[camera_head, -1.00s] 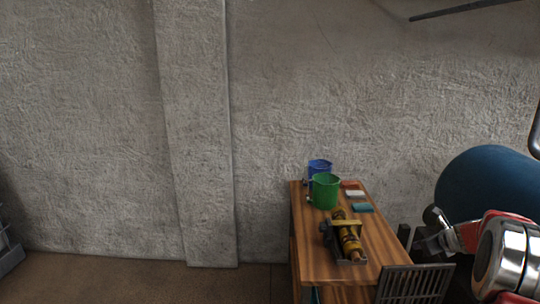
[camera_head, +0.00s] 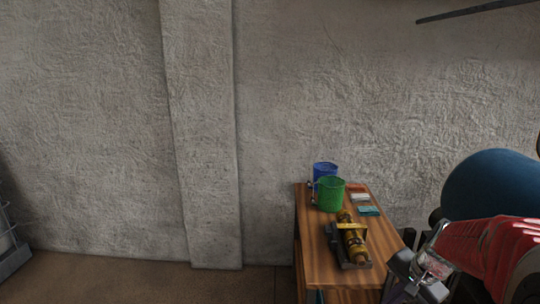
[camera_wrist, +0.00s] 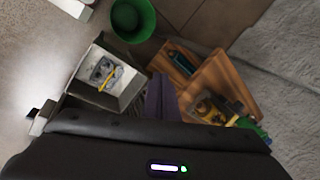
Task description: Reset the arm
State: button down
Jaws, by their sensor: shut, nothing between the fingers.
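My gripper (camera_head: 412,280) is at the lower right of the head view, beside the right edge of the wooden table (camera_head: 313,256), at the end of my red arm. In the wrist view my gripper (camera_wrist: 160,95) shows dark fingers shut together with nothing between them. The arm is bent and reaches in from the right edge of the head view. Part of it is cut off by the frame.
The table holds a blue mug (camera_head: 325,170), a green mug (camera_head: 330,194), a yellow-and-black tool (camera_head: 352,240) and small blocks (camera_head: 369,210). A blue rounded tank (camera_head: 492,184) stands behind my arm. A light open box (camera_wrist: 107,82) and a green bucket (camera_wrist: 132,20) show in the wrist view.

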jog(key=s+a+r+n+t, duration=0.1)
jog(key=s+a+r+n, duration=0.4)
jog(key=s, duration=0.4)
jog(key=s+a+r+n+t+h, duration=0.1)
jog(key=s+a+r+n, duration=0.4)
jog(key=s+a, duration=0.5)
jog(key=shift+s+n+h, duration=0.3)
jog(key=shift+n, duration=0.6)
jog(key=shift+s, duration=0.1)
